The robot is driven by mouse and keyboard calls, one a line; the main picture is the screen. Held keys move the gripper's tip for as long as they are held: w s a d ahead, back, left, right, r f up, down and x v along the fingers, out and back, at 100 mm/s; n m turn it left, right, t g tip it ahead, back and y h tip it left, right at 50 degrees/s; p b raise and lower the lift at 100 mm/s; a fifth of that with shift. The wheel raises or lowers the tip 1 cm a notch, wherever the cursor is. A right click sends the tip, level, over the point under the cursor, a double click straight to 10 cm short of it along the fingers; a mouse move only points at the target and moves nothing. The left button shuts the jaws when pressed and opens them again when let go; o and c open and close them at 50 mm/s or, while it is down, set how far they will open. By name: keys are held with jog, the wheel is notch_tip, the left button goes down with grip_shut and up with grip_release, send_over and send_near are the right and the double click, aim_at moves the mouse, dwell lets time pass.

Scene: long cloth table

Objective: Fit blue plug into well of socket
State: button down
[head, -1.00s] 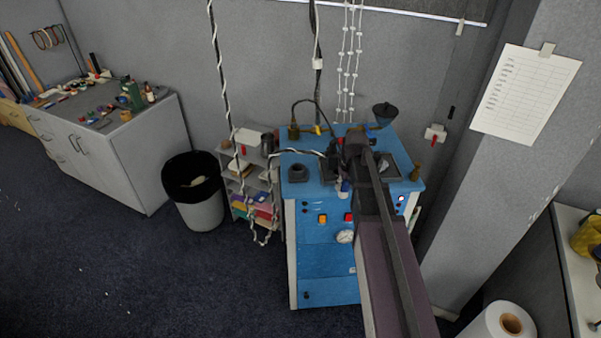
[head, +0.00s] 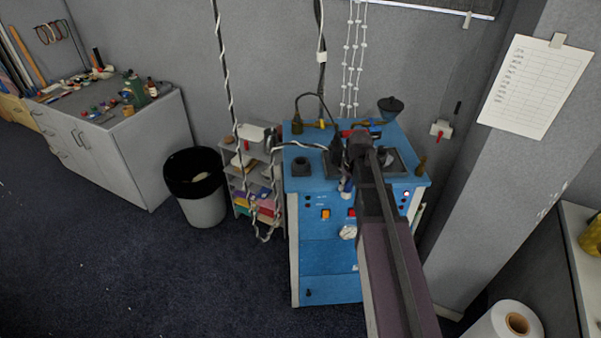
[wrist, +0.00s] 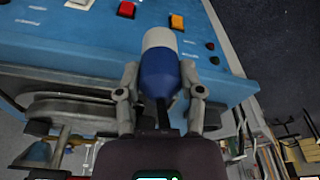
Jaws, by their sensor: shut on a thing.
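A blue plug (wrist: 158,75) with a pale grey end fills the middle of the wrist view. My gripper (wrist: 160,88) is shut on its blue part, one finger on each side. In the head view the plug (head: 346,187) shows small, and my gripper (head: 345,178) is partly hidden behind my arm, near the front edge of the blue machine's top. The inside of the well cannot be made out.
The blue machine (head: 328,255) has buttons and a gauge on its front. A black funnel (head: 390,106) and a brass fitting (head: 421,166) stand on its right. A striped cable (head: 300,146) crosses above the dark block. A shelf (head: 240,170) stands left.

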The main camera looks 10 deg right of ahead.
aim_at(346, 198)
notch_tip(346, 198, down, 6)
jog(key=b, duration=0.5)
jog(key=shift+f, duration=0.2)
